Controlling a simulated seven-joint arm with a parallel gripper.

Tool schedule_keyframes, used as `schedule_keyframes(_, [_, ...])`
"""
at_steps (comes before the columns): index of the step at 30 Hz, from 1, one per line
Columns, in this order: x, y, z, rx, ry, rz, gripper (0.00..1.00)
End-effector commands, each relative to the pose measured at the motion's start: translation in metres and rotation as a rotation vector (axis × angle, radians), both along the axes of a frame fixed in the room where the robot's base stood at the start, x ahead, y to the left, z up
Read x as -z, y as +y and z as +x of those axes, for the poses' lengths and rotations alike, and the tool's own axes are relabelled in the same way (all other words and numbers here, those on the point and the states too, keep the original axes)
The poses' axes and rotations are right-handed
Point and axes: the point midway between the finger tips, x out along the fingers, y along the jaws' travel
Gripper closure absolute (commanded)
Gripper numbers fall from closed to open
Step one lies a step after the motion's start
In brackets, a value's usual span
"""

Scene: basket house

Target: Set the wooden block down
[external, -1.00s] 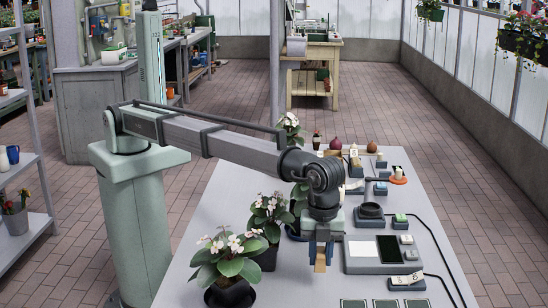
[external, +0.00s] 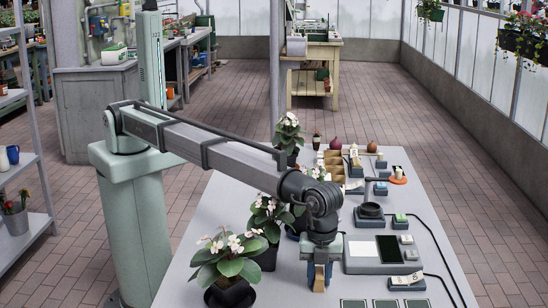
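My gripper (external: 319,277) points straight down over the grey table, in front of the grey device with the dark screen and to the right of the potted plants. Its blue fingers are closed around the wooden block (external: 319,286), a small tan piece showing between and just below the fingertips. Most of the block is hidden by the fingers. It is low, close to the table top (external: 285,287); I cannot tell whether it touches the table.
Potted flowering plants (external: 228,268) stand close on the left. A grey device with a dark screen (external: 390,249) and a small labelled box (external: 407,282) lie to the right. Flat dark squares (external: 385,303) lie at the front edge. A cardboard divider box (external: 333,170) stands farther back.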

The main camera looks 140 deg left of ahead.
Motion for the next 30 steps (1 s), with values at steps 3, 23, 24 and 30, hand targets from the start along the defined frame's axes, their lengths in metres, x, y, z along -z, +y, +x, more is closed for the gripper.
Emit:
schedule_keyframes(3, [0.000, 0.000, 0.000, 0.000, 0.000, 0.000, 0.58])
schedule_keyframes(23, [-0.034, 0.000, 0.001, 0.000, -0.002, 0.001, 0.47])
schedule_keyframes(24, [-0.041, 0.000, 0.001, 0.000, -0.001, 0.000, 0.47])
schedule_keyframes(30, [-0.079, 0.000, 0.001, 0.000, -0.001, 0.000, 0.47])
